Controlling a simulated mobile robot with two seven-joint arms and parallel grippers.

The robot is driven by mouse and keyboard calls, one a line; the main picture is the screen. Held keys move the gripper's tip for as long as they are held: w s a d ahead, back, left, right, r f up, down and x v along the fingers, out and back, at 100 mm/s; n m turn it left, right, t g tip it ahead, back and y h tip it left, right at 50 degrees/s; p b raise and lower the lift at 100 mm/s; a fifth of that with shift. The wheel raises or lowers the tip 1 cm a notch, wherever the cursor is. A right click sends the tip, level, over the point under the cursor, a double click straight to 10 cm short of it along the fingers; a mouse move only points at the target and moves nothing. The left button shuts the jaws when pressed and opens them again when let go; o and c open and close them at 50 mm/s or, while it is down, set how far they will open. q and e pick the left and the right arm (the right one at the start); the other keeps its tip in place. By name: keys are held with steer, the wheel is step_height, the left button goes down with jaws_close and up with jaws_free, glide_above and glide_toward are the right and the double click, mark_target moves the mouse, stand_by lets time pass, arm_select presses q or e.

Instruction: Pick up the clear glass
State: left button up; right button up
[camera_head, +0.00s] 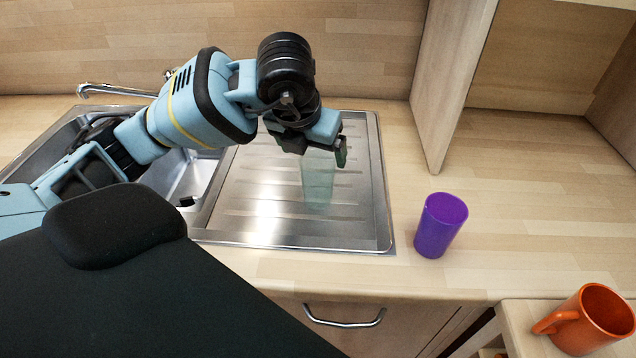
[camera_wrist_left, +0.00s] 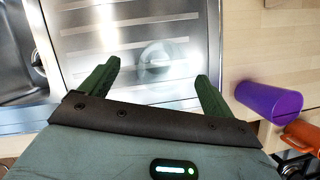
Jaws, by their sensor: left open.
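The clear glass (camera_head: 318,182) stands on the ribbed steel drainboard (camera_head: 262,215), faint and see-through, its upper part hidden behind my left gripper in the head view. My left gripper (camera_head: 318,150) is at the top of the glass in that view. In the left wrist view, the glass (camera_wrist_left: 155,58) shows as a pale round outline between and just beyond the two green fingers of the open gripper (camera_wrist_left: 157,72). I cannot tell whether a finger touches it. My right gripper is not in view.
A purple cup (camera_head: 440,226) stands on the wooden counter right of the drainboard. An orange mug (camera_head: 590,322) is at the lower right. A vertical wooden panel (camera_head: 445,90) rises behind the purple cup. The sink basin and tap (camera_head: 115,90) are at the left.

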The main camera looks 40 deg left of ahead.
mark_target(319, 165)
arm_select(q)
steer(key=shift+w+f, duration=0.25)
steer(key=shift+f, duration=0.15)
steer(key=shift+d+x, duration=0.2)
steer(key=shift+x, duration=2.35)
steer(key=shift+s, duration=0.1)
steer(key=shift+c, duration=0.2)
steer(key=c, duration=1.2)
steer(key=shift+o, duration=0.2)
step_height(319, 165, up, 10)
